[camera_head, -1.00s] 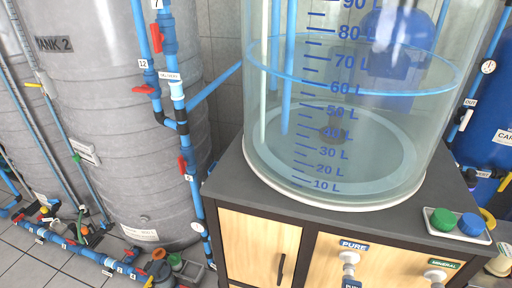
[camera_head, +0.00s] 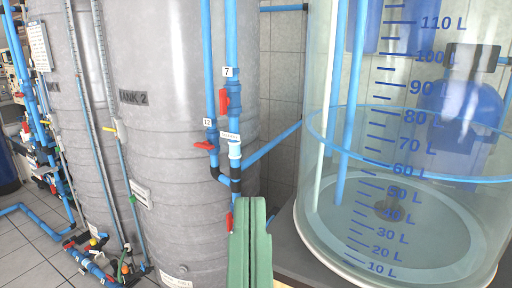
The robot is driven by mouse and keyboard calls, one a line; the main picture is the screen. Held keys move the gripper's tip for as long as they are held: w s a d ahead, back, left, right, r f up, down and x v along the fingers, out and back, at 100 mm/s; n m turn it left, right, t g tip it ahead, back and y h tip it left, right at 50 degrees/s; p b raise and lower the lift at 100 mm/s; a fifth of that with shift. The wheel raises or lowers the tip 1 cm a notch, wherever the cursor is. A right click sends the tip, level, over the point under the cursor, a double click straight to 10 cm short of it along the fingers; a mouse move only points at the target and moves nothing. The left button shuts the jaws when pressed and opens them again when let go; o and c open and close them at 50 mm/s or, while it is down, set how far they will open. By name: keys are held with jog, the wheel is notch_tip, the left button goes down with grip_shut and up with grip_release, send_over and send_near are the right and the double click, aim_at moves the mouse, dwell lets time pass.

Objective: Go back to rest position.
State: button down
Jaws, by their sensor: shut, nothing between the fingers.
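My gripper (camera_head: 251,203) shows as a green, upright shape at the bottom centre of the view. Its fingers are shut with nothing between them. It stands in front of the foot of the big grey tank marked 2 (camera_head: 150,120) and left of the clear graduated cylinder. The rest of the arm is below the picture edge.
The clear cylinder (camera_head: 400,215) with blue litre marks holds water and stands on a dark countertop (camera_head: 288,245). Blue pipes (camera_head: 232,60) with red valve handles (camera_head: 223,101) run down in front of the tank. Open tiled floor (camera_head: 30,262) lies at the lower left.

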notch_tip(320, 180, up, 36)
jog(key=p, duration=3.2)
jog(key=shift+w, duration=0.45)
jog(key=shift+d+f, duration=0.1)
